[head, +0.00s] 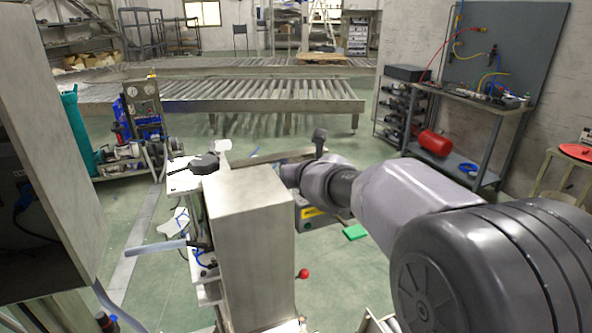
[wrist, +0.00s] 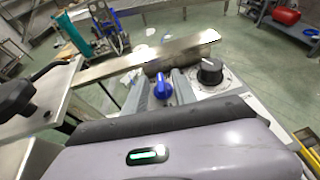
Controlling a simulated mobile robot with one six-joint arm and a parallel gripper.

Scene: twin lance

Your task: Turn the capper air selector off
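Two knobs show on a grey panel in the wrist view: a blue selector knob (wrist: 162,87) and, to its right, a black knob (wrist: 209,72) with a white mark on a round pale plate. I cannot read any labels, so I cannot tell which one is the capper air selector. My gripper (wrist: 170,152) fills the bottom of the wrist view as a grey body with a green light, and the knobs appear beyond it. In the head view the arm's end (head: 298,174) is beside a tall metal cabinet (head: 248,225), partly hidden.
A metal bar (wrist: 150,58) runs behind the knobs. A black handle (head: 205,163) sits on a white surface left of the cabinet top. A red ball knob (head: 303,273) sticks out low on the cabinet's right. A workbench (head: 470,100) and roller conveyors (head: 230,95) stand farther back.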

